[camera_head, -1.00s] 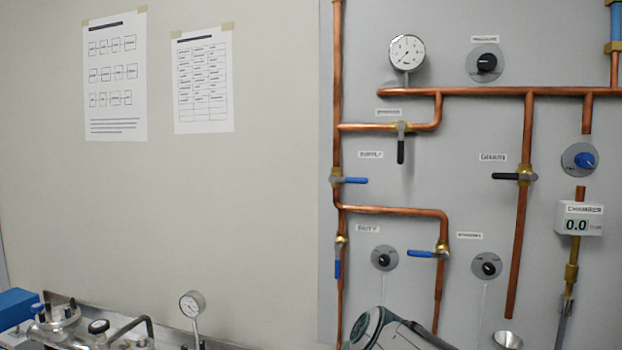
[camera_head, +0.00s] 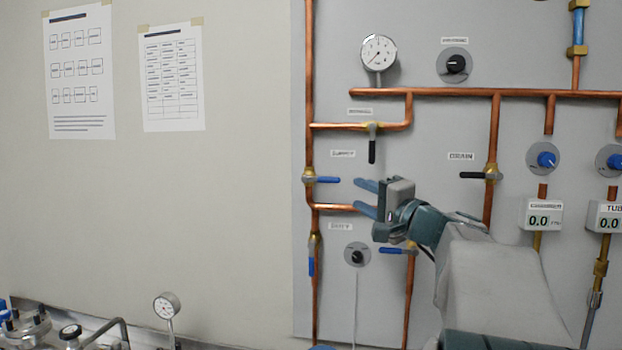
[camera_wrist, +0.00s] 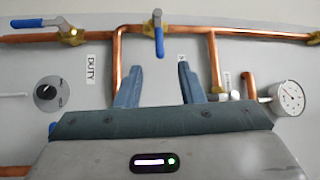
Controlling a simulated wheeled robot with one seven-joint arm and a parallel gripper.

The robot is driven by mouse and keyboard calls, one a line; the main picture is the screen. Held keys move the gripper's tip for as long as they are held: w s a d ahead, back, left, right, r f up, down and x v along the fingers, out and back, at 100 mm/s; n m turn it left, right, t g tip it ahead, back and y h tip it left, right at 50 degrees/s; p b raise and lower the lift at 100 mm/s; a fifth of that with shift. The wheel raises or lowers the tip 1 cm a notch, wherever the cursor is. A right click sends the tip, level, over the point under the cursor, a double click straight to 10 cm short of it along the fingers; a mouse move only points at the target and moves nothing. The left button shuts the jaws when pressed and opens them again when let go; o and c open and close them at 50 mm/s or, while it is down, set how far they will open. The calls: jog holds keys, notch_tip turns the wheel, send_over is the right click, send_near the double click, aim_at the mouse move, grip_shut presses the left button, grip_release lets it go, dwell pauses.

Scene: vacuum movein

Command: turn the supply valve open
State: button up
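The supply valve is a brass body with a blue lever (camera_head: 326,180) on the left vertical copper pipe, below its label (camera_head: 343,153). The lever points right, across the pipe. In the wrist view the blue lever (camera_wrist: 160,42) hangs from its brass body, in line with the gap between my fingers and beyond their tips. My gripper (camera_head: 360,196) is open and empty, to the right of the lever and slightly lower in the head view, apart from it. The wrist view shows both blue-grey fingers (camera_wrist: 159,70) spread, with nothing between them.
Near the lever are a black-handled valve (camera_head: 372,150) above, a blue lever along the pipe (camera_head: 311,266) below, and a horizontal pipe branch (camera_head: 335,207). Another blue-lever valve (camera_head: 392,250) sits beneath my gripper. A pressure gauge (camera_head: 378,52) is above. The wall left of the panel is bare except for papers.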

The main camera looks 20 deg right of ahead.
aim_at(331, 181)
jog(key=p+x, duration=0.4)
jog(key=x, duration=0.8)
jog(key=shift+w+a, duration=0.1)
jog(key=shift+w, duration=0.15)
grip_shut()
